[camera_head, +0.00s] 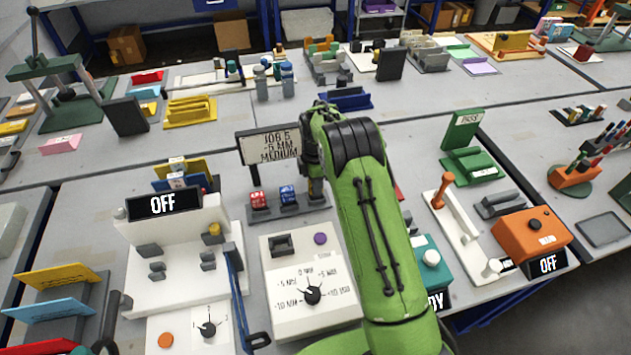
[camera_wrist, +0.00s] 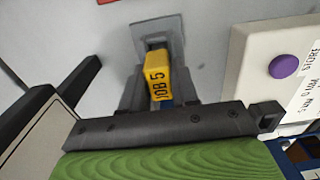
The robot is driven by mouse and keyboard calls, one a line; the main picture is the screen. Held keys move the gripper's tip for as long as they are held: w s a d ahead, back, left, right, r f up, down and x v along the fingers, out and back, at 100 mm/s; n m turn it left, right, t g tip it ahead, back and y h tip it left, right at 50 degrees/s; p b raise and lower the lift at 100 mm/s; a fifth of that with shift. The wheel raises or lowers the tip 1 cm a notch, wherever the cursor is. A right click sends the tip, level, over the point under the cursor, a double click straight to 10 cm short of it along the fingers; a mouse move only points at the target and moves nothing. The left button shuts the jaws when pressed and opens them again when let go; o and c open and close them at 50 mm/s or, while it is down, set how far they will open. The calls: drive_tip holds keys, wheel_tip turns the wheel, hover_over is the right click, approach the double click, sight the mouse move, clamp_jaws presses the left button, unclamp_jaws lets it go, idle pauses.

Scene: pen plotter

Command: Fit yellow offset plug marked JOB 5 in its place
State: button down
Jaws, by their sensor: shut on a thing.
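The yellow plug marked JOB 5 (camera_wrist: 157,78) is between the fingers of my gripper (camera_wrist: 160,98) in the wrist view, lettering towards the camera. My gripper is shut on it. Its far end is at a dark opening in a grey plate (camera_wrist: 177,27); I cannot tell whether it is inside or just above. In the head view my gripper (camera_head: 316,188) is at the right end of a grey rack (camera_head: 262,213) holding a red plug (camera_head: 257,200) and a blue plug (camera_head: 289,195). The yellow plug is hidden there by my gripper and arm.
A sign (camera_head: 274,148) reading JOB 5, -5 MM, MEDIUM stands behind the rack. In front is a white panel (camera_head: 285,322) with a dial, a dark socket (camera_head: 281,245) and a purple button (camera_head: 320,239). A white machine (camera_head: 180,285) with an OFF display stands left.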

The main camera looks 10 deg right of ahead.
drive_tip(key=shift+f+b, duration=0.3)
drive_tip(key=shift+f, duration=0.15)
drive_tip(key=c, duration=0.8)
unclamp_jaws()
wheel_tip(320, 180, up, 16)
drive_tip(key=p, duration=0.2)
drive_tip(key=shift+f+p, duration=0.15)
drive_tip(key=shift+p, duration=0.15)
